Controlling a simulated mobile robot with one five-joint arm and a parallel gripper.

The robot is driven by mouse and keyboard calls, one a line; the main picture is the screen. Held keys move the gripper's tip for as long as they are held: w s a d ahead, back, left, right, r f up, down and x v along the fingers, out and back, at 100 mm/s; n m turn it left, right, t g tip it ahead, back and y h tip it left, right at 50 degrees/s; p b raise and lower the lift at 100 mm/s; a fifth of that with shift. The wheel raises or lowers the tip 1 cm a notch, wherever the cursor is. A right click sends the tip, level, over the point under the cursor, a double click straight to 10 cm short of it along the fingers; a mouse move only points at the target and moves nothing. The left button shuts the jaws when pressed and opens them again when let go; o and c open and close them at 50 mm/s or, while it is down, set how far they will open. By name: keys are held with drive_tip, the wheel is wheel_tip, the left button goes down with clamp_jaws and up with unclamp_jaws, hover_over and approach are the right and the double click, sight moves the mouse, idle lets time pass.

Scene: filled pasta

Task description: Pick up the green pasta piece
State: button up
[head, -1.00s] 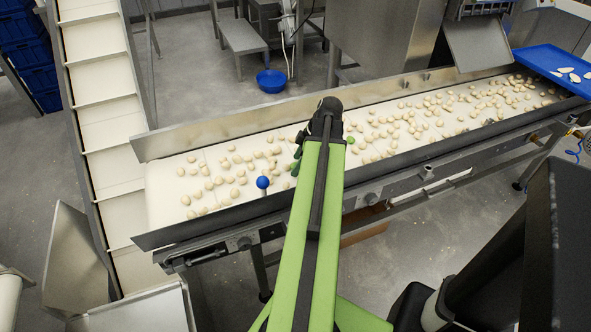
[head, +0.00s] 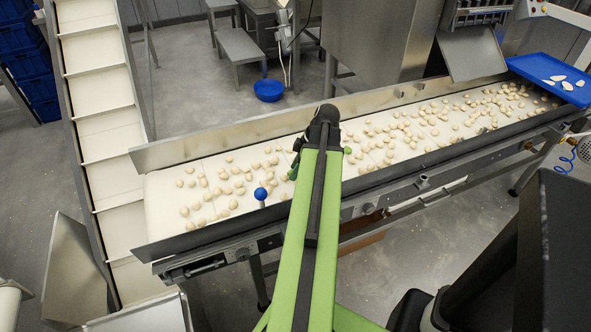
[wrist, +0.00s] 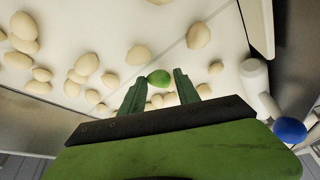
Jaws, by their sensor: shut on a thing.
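The green pasta piece (wrist: 160,78) is small and rounded, and shows in the wrist view between the two dark green fingertips. My gripper (wrist: 161,77) is shut on it, one finger on each side. The frames do not show clearly whether the piece is touching the belt or lifted off it. In the head view my gripper (head: 295,166) is over the conveyor, partly hidden behind my green arm, and the held piece cannot be made out there.
The white conveyor belt (head: 160,205) carries many cream pasta pieces around my gripper. Metal side walls (head: 200,149) edge it. A blue ball knob (head: 260,193) stands at the near edge; it also shows in the wrist view (wrist: 290,130). A blue tray (head: 530,68) is at the far right.

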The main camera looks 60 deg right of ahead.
drive_tip(key=r+p, duration=0.1)
drive_tip(key=r, duration=0.1)
drive_tip(key=d+r+p, duration=0.1)
drive_tip(key=r, duration=0.1)
drive_tip(key=shift+s+p, duration=0.1)
drive_tip(key=shift+p, duration=0.25)
drive_tip(key=s+d+r+p, duration=0.4)
drive_tip(key=d+r+p, duration=0.1)
drive_tip(key=d, duration=0.5)
drive_tip(key=shift+r+p, duration=0.2)
drive_tip(key=shift+p, duration=0.1)
drive_tip(key=shift+s, duration=0.1)
